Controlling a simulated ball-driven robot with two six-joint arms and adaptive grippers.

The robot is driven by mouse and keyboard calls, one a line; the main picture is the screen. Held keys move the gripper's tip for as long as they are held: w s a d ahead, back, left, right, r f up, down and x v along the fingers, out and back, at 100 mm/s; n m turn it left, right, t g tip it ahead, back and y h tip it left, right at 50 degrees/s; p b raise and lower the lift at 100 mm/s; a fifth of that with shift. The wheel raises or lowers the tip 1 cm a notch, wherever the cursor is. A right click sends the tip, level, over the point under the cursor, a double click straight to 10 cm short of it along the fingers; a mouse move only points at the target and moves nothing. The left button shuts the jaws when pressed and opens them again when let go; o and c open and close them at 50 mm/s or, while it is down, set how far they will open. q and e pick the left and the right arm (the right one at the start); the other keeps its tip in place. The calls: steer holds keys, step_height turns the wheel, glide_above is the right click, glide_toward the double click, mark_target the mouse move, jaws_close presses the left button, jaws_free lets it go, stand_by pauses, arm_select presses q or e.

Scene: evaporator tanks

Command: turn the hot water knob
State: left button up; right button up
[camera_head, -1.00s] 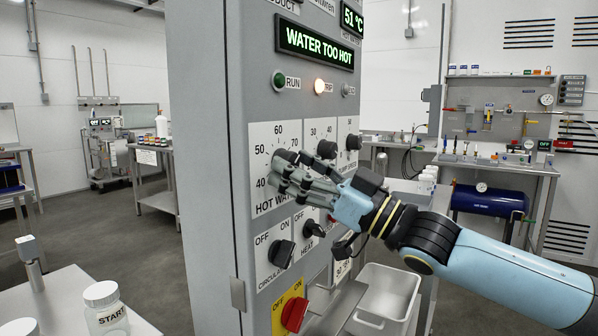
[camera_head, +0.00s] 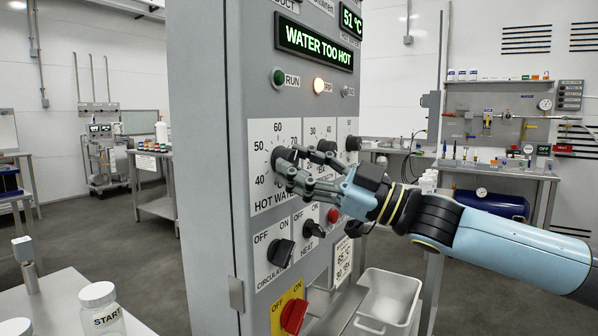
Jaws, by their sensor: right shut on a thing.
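The hot water knob (camera_head: 284,158) is a black knob on a white dial plate (camera_head: 262,138) marked 40, 50, 60 and 70, on the front of the grey control cabinet. My right gripper (camera_head: 288,163) comes in from the right with its fingers at this knob and is shut on it. The fingers hide part of the knob and part of the "HOT WATER" label. A green display (camera_head: 318,45) above reads "WATER TOO HOT". My left gripper is not in view.
Other black knobs stand close to the right, including one (camera_head: 327,146) just above my fingers. Below are the circulation switch (camera_head: 281,252), the heat switch (camera_head: 314,229) and a red switch (camera_head: 293,316) on yellow. A grey bin (camera_head: 388,300) stands at lower right.

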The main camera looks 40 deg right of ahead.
steer(key=o, duration=1.1)
steer(key=shift+o, duration=0.2)
steer(key=v, duration=1.2)
steer(key=shift+f, duration=0.1)
